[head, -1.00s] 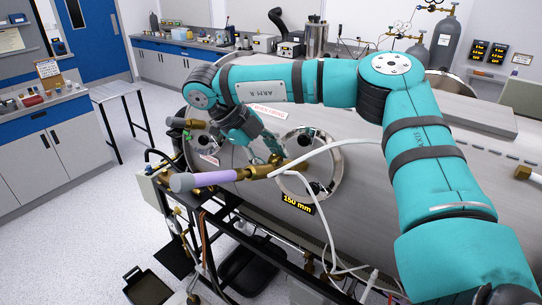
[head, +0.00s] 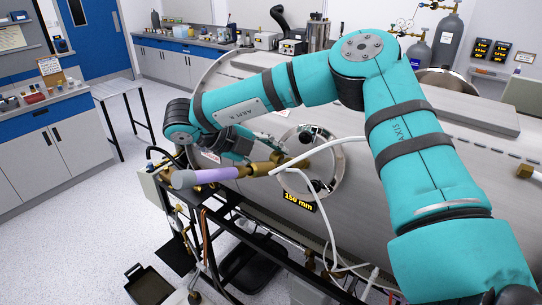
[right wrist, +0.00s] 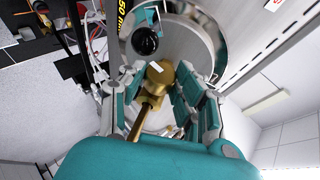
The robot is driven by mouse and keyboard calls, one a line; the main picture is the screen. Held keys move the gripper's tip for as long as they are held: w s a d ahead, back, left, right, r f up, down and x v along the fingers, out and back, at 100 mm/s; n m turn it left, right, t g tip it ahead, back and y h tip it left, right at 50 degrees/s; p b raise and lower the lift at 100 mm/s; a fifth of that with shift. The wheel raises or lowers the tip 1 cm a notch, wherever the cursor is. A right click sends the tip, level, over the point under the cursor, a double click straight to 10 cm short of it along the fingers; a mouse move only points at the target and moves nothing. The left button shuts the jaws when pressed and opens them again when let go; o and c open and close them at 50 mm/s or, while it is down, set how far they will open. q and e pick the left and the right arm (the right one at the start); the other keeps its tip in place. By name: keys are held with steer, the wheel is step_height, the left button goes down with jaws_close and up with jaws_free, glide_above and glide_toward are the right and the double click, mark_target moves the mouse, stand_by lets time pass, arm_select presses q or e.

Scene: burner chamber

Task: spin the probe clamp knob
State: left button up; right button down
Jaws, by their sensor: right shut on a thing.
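The brass probe clamp, with its knob (right wrist: 160,74), lies between the fingers of my right gripper (right wrist: 163,92) in the right wrist view. My right gripper is shut on the knob. In the head view my right gripper (head: 268,143) is at the brass fitting (head: 262,169), in front of the round port, and its fingertips are small and partly hidden. A probe with a lavender sleeve (head: 208,176) and grey end runs left from the fitting. My left gripper is not in view.
The round metal port ring (head: 335,172) sits on the large steel chamber (head: 370,215), above a "150 mm" label (head: 300,201). A white hose (head: 318,148) curves close by the fitting. A black-framed stand (head: 215,225) is below. Open floor (head: 80,215) lies to the left.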

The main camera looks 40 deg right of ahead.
steer(key=c, duration=1)
jaws_free()
steer(key=shift+o, duration=0.2)
steer(key=v, duration=1.2)
